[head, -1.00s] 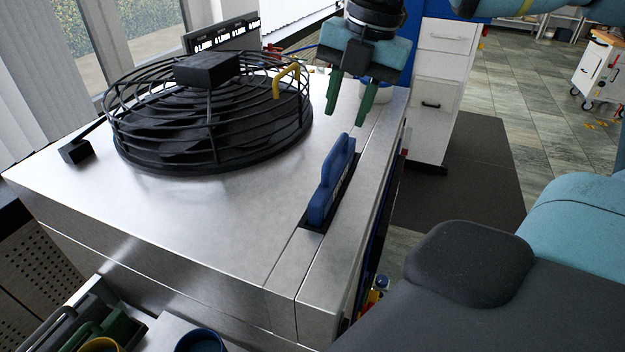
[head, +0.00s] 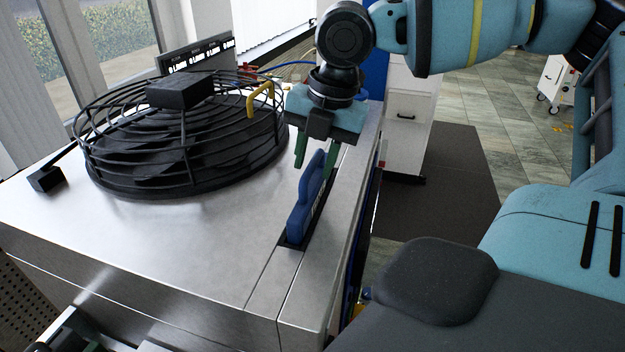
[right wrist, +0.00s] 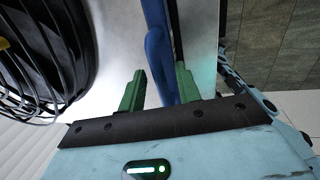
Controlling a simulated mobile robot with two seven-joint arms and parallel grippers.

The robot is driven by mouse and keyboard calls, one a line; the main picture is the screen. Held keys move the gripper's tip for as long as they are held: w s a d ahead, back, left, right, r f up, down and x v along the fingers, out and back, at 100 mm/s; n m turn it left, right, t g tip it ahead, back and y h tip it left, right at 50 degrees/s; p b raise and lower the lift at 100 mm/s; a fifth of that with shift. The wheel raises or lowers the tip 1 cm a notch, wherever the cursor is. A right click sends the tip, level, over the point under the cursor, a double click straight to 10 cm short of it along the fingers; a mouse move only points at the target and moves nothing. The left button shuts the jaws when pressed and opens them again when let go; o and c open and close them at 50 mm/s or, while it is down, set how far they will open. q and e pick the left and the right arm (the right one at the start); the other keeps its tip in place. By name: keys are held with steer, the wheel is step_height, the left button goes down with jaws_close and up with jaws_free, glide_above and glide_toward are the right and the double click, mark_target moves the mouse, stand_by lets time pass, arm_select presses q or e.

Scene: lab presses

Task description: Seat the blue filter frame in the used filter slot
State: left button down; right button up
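The blue filter frame (head: 303,208) stands upright, on edge, at a dark slot (head: 288,243) in the metal cabinet top. How deep it sits I cannot tell. My right gripper (head: 316,158) is open above the frame's far end, its green fingers pointing down. In the right wrist view, the blue frame (right wrist: 157,48) runs between the two green fingers of the right gripper (right wrist: 160,86), nearer the right finger. A gap shows on the left side, so it is not gripped.
A round black fan guard (head: 185,140) with a yellow handle (head: 260,97) stands on the metal top (head: 190,240), left of the frame. A white drawer cabinet (head: 408,125) stands beyond, beside a dark floor mat (head: 440,190). The metal top in front of the fan is clear.

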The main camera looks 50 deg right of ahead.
steer(key=shift+w+f, duration=0.1)
steer(key=shift+f, duration=0.45)
arm_select(q)
steer(key=shift+f, duration=0.1)
arm_select(e)
jaws_close()
arm_select(q)
steer(key=shift+s+f, duration=0.1)
arm_select(e)
steer(key=shift+r, duration=0.2)
